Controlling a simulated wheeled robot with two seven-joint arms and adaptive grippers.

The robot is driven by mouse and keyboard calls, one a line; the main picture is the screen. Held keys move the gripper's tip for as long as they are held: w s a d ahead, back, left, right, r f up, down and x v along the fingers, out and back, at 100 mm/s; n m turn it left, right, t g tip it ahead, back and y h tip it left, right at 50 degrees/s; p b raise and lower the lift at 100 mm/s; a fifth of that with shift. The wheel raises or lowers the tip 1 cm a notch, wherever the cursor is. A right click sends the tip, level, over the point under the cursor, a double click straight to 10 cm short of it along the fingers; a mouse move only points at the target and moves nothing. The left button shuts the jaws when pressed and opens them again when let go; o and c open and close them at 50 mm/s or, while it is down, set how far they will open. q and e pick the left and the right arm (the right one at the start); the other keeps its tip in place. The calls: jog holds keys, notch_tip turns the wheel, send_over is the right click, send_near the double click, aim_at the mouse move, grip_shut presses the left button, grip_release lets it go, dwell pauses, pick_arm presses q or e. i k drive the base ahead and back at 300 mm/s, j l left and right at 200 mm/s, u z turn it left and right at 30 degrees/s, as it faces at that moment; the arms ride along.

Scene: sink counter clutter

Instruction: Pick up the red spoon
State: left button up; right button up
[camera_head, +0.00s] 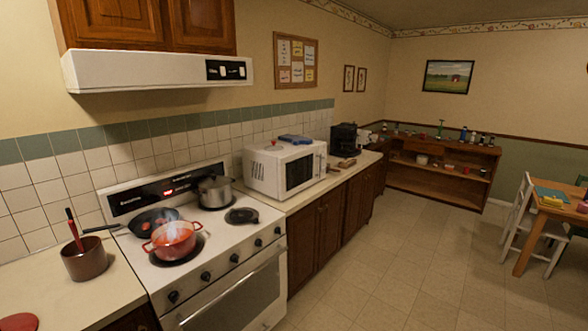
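Red-handled utensils (75,232) stand tilted in a brown pot (85,262) on the counter at the lower left of the head view. One of them may be the red spoon, but its lower end is hidden inside the pot, so I cannot tell for sure. Neither of my grippers is in view.
The white stove (245,243) stands right of the pot, bearing a black pan (153,222), a steaming red pot (172,241) and a steel pot (214,191). A white microwave (284,169) stands beyond. A red round object (18,322) lies at the counter's lower left. The tiled floor (430,260) is clear.

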aim_at(71, 223)
jog(key=u, duration=1.55)
